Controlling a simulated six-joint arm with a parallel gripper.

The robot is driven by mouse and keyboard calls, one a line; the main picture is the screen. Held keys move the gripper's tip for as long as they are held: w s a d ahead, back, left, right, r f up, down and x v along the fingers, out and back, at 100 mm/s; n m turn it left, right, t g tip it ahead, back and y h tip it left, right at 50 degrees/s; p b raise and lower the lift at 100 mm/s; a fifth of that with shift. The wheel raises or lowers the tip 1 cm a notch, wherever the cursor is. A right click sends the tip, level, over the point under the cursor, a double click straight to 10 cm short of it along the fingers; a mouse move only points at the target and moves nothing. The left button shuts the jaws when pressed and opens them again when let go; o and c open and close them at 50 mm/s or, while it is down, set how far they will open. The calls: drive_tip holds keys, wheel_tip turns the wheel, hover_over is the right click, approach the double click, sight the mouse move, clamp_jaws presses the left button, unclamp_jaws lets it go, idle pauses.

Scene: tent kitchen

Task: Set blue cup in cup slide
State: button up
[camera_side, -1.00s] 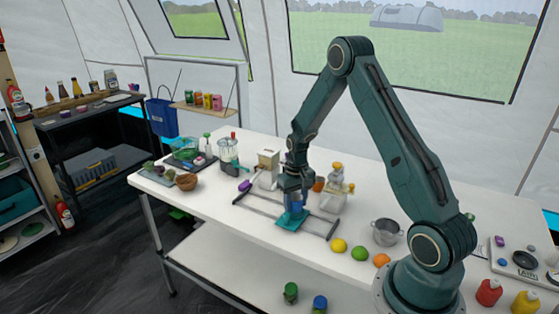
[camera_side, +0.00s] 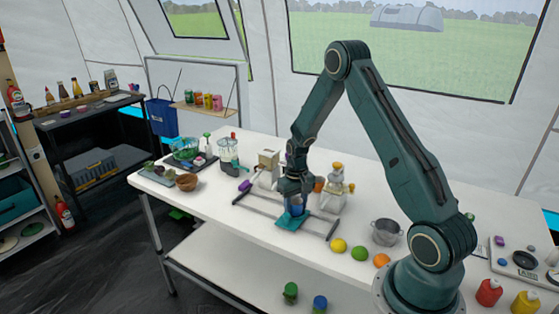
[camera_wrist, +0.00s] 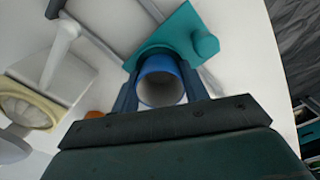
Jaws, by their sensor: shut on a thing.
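The blue cup (camera_wrist: 161,79) is upright with its open mouth facing the wrist camera. My gripper (camera_wrist: 160,92) is shut on it, one finger on each side. In the side view the cup (camera_side: 296,205) shows below my gripper (camera_side: 296,195), partly hidden by the fingers. The cup slide has a teal carriage (camera_side: 291,222) on grey rails (camera_side: 262,212). In the wrist view the teal carriage (camera_wrist: 178,38) lies under and just beyond the cup, with a round teal knob at its right. I cannot tell whether the cup's base touches the carriage.
A dispenser with an orange top (camera_side: 336,188) stands close to the right of my gripper, and a cream machine (camera_side: 267,165) behind left. A yellow lemon (camera_side: 339,246), a lime (camera_side: 358,253), an orange (camera_side: 381,260) and a metal pot (camera_side: 385,232) lie front right. The table front left is clear.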

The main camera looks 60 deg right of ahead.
drive_tip(key=o, duration=0.5)
drive_tip(key=shift+c, duration=0.2)
drive_tip(key=shift+r, duration=0.15)
wheel_tip(320, 180, up, 11)
idle(1.2)
idle(0.5)
